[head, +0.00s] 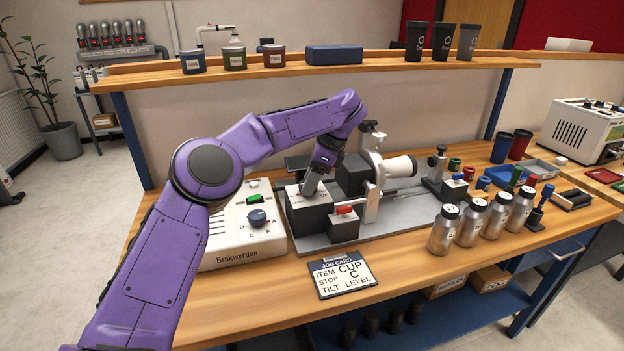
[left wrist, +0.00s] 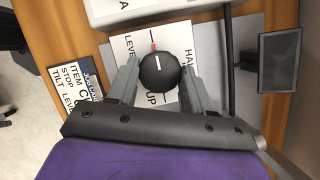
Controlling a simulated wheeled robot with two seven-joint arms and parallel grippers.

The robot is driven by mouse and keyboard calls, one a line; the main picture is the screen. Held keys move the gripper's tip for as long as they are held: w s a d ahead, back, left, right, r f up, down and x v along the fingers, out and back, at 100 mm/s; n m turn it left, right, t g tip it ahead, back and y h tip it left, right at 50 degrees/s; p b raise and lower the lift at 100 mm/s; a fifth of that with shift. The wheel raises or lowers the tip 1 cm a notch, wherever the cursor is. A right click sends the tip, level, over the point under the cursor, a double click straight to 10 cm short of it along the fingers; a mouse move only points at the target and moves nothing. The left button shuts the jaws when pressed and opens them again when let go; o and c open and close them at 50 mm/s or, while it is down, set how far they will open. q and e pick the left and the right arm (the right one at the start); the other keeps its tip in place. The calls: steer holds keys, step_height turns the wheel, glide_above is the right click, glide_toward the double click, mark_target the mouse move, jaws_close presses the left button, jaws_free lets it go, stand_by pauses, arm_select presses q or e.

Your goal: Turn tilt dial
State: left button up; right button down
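The tilt dial is a round black knob (left wrist: 160,72) with a white line, on a white plate (left wrist: 150,38) lettered LEVEL, HALF and UP. Its line points to the top of the left wrist view, near a red mark, with LEVEL to the left and HALF to the right. My left gripper (head: 312,190) reaches down over this plate on a dark box (head: 308,217), hiding most of the knob in the head view. Its fingers (left wrist: 160,80) stand apart on either side of the knob; firm contact cannot be seen. The job card (head: 342,277) reads CUP, C, LEVEL. My right gripper is not in view.
A red-topped block (head: 344,224) stands close to the right of the gripper. The Brakwerden unit (head: 240,232) with a blue dial (head: 257,217) is on the left. Several metal bottles (head: 471,222) stand on the right. A shelf (head: 320,71) spans behind.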

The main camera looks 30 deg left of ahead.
arm_select(q)
steer(key=o, duration=0.4)
steer(key=shift+s+a+f, duration=0.1)
steer(key=shift+f, duration=0.1)
steer(key=shift+a, duration=0.1)
steer(key=shift+r, duration=0.1)
steer(key=shift+d+r, duration=0.2)
steer(key=shift+r, duration=0.1)
steer(key=p+v, duration=0.5)
steer(key=v, duration=0.4)
steer(key=shift+r, duration=0.4)
